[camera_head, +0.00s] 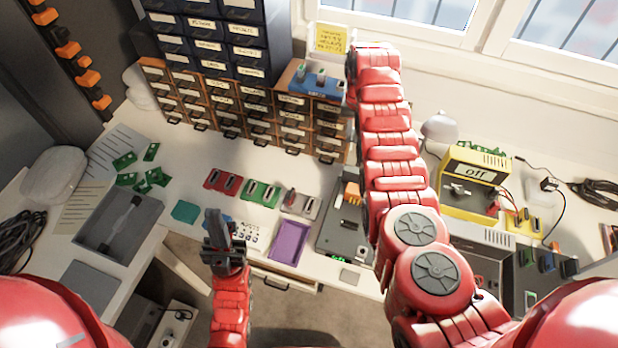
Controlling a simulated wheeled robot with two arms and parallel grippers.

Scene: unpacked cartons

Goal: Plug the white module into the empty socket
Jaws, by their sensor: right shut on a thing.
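I cannot pick out the white module for certain. Red, green and pale grey socket blocks (300,204) stand in a row on the white bench. The pale grey block carries a small red piece. A dark panel device (338,238) with small green lights stands right of them, partly behind my right arm. Which socket is empty is too small to tell. My left gripper (215,218) is over the bench's front edge, left of the purple tray; its dark fingers look together, with nothing visible between them. My right arm reaches far back toward the window; its gripper is hidden.
A purple tray (290,242) lies near the bench front. Drawer cabinets (225,90) stand behind, with a blue block (317,80) on the lower one. A yellow "off" device (470,182) stands right. A grey bin (118,228) and green boards (125,160) are left.

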